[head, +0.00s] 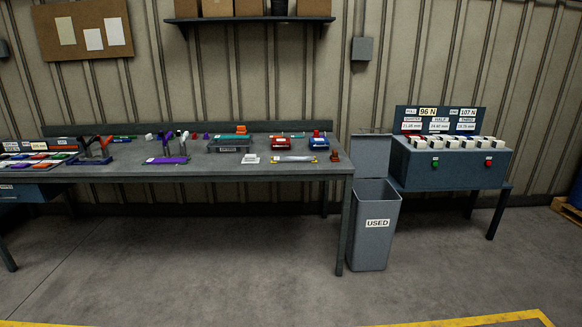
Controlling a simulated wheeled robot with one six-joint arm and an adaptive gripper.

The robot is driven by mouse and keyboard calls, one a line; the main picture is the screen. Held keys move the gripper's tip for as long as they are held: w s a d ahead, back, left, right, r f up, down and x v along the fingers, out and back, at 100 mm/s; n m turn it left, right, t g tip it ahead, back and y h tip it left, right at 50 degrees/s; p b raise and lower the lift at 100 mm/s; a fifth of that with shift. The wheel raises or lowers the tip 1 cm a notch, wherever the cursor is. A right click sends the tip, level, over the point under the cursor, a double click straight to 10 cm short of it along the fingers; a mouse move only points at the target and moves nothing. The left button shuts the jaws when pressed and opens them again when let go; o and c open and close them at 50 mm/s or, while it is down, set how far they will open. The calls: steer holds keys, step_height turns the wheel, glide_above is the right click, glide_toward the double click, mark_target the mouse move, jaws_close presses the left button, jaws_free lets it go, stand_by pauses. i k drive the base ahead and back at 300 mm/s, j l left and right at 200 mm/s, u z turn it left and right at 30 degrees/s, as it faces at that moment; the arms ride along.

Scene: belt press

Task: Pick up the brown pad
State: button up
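A long grey workbench (220,171) stands against the wall in the head view, with many small items on it. A small brown-orange object (335,156) sits near its right end; it is too small to tell whether it is the brown pad. No other item on the bench shows clearly as a brown pad. My gripper is not in view.
Floor in front is clear.

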mark_target(333, 158)
steer(key=i, duration=1.8)
steer(key=i+l+u, duration=0.1)
steer(key=i+u, duration=0.3)
steer(key=i, duration=0.2)
